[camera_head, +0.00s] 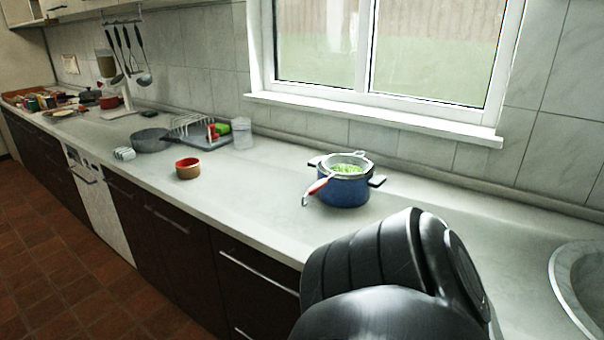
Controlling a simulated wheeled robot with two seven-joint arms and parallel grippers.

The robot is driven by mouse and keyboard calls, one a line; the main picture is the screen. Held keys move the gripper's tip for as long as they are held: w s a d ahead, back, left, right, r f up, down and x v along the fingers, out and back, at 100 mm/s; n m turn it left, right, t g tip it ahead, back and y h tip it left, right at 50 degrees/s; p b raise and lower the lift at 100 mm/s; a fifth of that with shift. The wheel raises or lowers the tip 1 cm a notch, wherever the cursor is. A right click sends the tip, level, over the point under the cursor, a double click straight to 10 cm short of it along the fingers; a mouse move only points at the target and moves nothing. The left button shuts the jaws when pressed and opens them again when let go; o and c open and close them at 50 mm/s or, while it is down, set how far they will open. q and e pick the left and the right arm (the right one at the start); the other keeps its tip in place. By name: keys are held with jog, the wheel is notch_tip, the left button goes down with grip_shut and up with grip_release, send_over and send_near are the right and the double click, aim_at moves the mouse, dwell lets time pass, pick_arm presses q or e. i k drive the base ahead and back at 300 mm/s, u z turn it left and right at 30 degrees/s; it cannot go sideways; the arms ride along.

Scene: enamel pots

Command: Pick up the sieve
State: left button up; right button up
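The sieve (349,159) rests in the top of a blue enamel pot (343,192) on the counter below the window. Green food lies in its mesh. Its handle (318,187) is red and points to the lower left, over the pot's rim, with a pale loop at the end. Dark side handles stick out from the pot. A black rounded link of my own arm fills the lower right in front of the pot. Neither of my grippers shows in this view.
A small red and tan bowl (188,168) stands left of the pot. Further left are a grey pan (152,140), a dish rack (196,129) and a clear container (242,133). A sink (566,285) is at the right edge. The counter is clear between bowl and pot.

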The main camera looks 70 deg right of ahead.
aim_at(318, 186)
jog(key=i, duration=0.45)
jog(key=z, duration=1.15)
